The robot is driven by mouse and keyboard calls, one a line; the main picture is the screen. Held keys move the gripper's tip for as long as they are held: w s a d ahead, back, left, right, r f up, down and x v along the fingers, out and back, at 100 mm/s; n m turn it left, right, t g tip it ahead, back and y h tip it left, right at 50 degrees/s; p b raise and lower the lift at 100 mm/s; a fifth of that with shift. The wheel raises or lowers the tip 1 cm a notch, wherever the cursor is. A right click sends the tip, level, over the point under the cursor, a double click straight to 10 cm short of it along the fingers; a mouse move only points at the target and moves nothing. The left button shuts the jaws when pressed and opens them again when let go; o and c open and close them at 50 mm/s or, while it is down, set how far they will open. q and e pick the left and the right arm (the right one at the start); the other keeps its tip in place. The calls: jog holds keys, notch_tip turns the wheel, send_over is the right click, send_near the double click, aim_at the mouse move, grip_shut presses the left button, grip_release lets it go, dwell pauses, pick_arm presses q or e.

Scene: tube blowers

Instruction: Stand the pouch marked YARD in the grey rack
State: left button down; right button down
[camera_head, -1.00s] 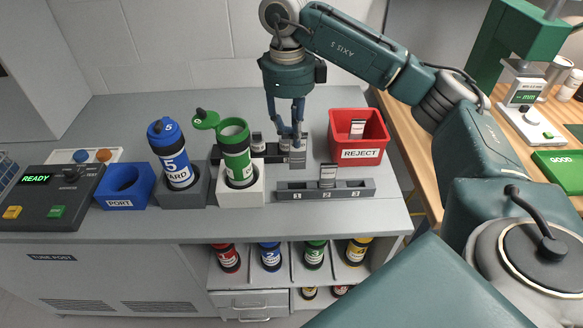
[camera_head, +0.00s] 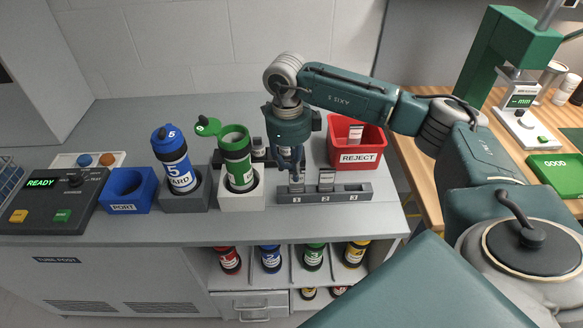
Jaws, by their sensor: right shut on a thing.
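The grey rack (camera_head: 345,195) lies near the front of the counter, with slots marked 1, 2 and 3. My right gripper (camera_head: 291,168) points down over its left end and is shut on a small pale pouch (camera_head: 297,181). That pouch is upright at slot 1; I cannot tell how deep it sits, and its marking is too small to read. Another pouch (camera_head: 326,178) stands upright at slot 2. Slot 3 looks empty. My left gripper is not in view.
Left of the rack stand a green open tube (camera_head: 237,160) in a white block and a blue tube (camera_head: 178,170) in a grey block. A red REJECT bin (camera_head: 357,157) with a pouch in it stands behind the rack. A dark holder is partly hidden behind my right gripper.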

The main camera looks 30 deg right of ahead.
jog(key=shift+f, duration=0.2)
jog(key=c, duration=1.5)
grip_release()
jog(key=shift+r, duration=0.1)
jog(key=shift+o, duration=0.2)
jog(key=shift+r, duration=0.25)
jog(key=shift+w+r, duration=0.1)
jog(key=shift+r, duration=0.1)
notch_tip(320, 180, up, 12)
jog(key=b, duration=0.3)
jog(key=shift+a+f, duration=0.25)
jog(key=shift+f, duration=0.1)
